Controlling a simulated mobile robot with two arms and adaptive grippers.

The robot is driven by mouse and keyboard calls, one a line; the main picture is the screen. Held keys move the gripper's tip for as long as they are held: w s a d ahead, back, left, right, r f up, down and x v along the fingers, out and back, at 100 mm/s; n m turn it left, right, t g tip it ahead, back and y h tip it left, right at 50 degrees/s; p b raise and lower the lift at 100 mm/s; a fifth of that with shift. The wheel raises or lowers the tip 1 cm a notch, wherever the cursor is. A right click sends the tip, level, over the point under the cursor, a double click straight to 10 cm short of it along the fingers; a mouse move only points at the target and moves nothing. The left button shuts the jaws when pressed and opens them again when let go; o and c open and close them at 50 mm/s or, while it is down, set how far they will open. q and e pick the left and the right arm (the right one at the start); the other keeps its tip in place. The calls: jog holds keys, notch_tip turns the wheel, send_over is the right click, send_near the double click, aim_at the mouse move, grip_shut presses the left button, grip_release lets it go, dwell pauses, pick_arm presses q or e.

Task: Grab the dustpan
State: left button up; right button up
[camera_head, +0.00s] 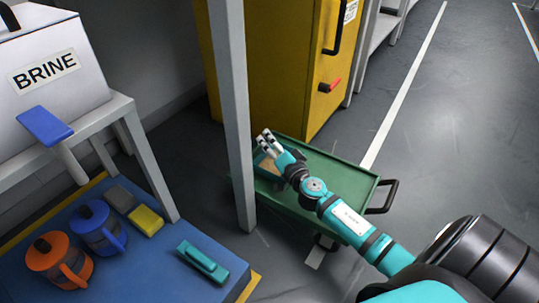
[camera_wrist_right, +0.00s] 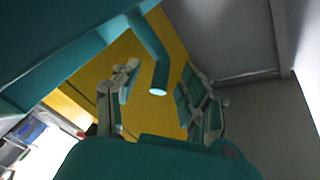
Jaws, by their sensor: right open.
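My right gripper (camera_head: 268,142) is open, over the left end of a green cart tray (camera_head: 322,171). In the right wrist view its fingers (camera_wrist_right: 160,98) are apart. A bent teal bar with a pale round end (camera_wrist_right: 152,62) shows between them, joined to a teal surface; it may be the dustpan's handle, but I cannot tell. In the head view a tan thing (camera_head: 266,165) lies in the tray, partly hidden by the gripper. A teal piece with a raised grip (camera_head: 203,262) lies on the blue top; I cannot tell what it is. My left gripper is out of view.
A grey post (camera_head: 232,110) stands close to the left of the tray. A yellow cabinet (camera_head: 275,70) is behind it. The blue top (camera_head: 150,280) holds an orange jug (camera_head: 55,260), a blue jug (camera_head: 97,230) and a yellow block (camera_head: 146,220). The floor at right is clear.

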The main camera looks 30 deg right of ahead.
grip_shut()
jog(key=shift+r, duration=0.15)
dwell(0.4)
